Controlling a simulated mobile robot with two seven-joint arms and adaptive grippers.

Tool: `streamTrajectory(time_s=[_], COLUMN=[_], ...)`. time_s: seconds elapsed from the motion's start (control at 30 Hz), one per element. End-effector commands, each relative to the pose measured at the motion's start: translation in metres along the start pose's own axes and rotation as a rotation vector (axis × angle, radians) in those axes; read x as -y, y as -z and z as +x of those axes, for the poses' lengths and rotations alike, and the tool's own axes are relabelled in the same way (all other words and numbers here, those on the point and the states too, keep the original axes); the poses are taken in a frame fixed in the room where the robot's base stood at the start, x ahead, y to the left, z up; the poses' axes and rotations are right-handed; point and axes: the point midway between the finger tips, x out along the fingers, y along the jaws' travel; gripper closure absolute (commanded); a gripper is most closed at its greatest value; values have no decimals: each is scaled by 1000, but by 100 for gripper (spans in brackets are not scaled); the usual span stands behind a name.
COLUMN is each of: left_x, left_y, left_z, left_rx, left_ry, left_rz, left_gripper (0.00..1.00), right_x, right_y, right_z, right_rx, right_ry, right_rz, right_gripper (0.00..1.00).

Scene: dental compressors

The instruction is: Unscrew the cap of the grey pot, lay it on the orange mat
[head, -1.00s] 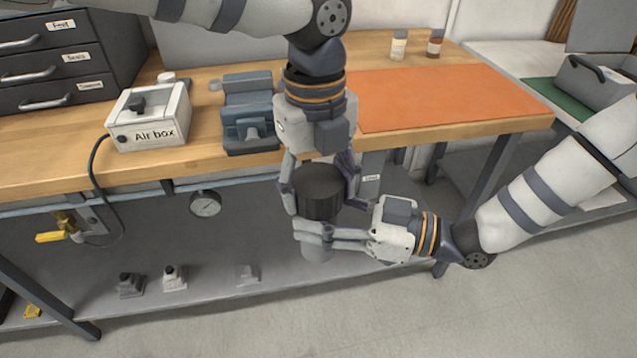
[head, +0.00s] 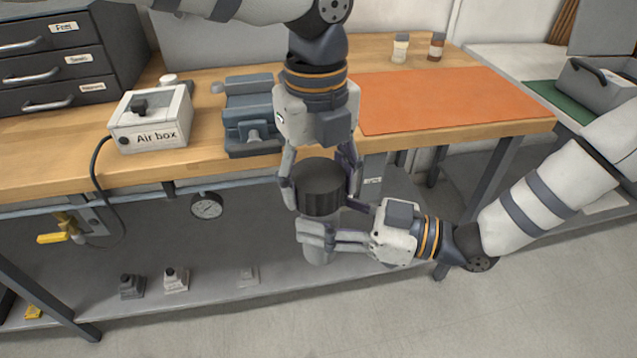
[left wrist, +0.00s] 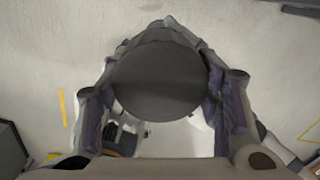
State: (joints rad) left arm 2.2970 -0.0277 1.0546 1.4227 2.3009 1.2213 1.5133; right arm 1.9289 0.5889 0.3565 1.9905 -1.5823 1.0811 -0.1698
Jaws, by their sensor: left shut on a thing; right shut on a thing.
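The black ribbed cap (head: 320,190) is upright between the fingers of my left gripper (head: 319,198), which points down and is shut on it. In the left wrist view the cap is a dark round disc (left wrist: 160,80) between the fingers. My right gripper (head: 318,236) comes in from the right, just below the cap, and is shut on the grey pot (head: 318,256). Its fingers cover most of the pot, and only its rounded lower part shows. Whether cap and pot still touch is hidden. The orange mat (head: 440,98) lies flat and empty on the workbench, behind and to the right.
The wooden workbench (head: 210,172) has its front edge behind the grippers. A blue-grey vise (head: 250,120) and the Air box (head: 150,118) stand left of my left gripper. Two small bottles (head: 400,48) stand behind the mat. The lower shelf (head: 215,275) holds small fittings.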

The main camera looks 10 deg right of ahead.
Motion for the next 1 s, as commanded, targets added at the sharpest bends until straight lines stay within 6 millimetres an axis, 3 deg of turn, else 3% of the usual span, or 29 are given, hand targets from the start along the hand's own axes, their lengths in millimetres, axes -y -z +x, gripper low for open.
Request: streamTrajectory(time_s=[0.5,0.8,1.0], left_x=[1,1,1], left_y=[1,2,2], left_z=[-10,-48,-49], left_rx=[-2,-1,-3], left_ry=[2,2,2], left_rz=[2,1,3], left_gripper=[75,75,75], right_x=[0,0,0], right_y=[1,2,2], right_z=[1,1,1], right_rx=[-3,-3,-4], right_ry=[1,1,1], right_rz=[-2,-2,-2], right_gripper=[100,100,100])
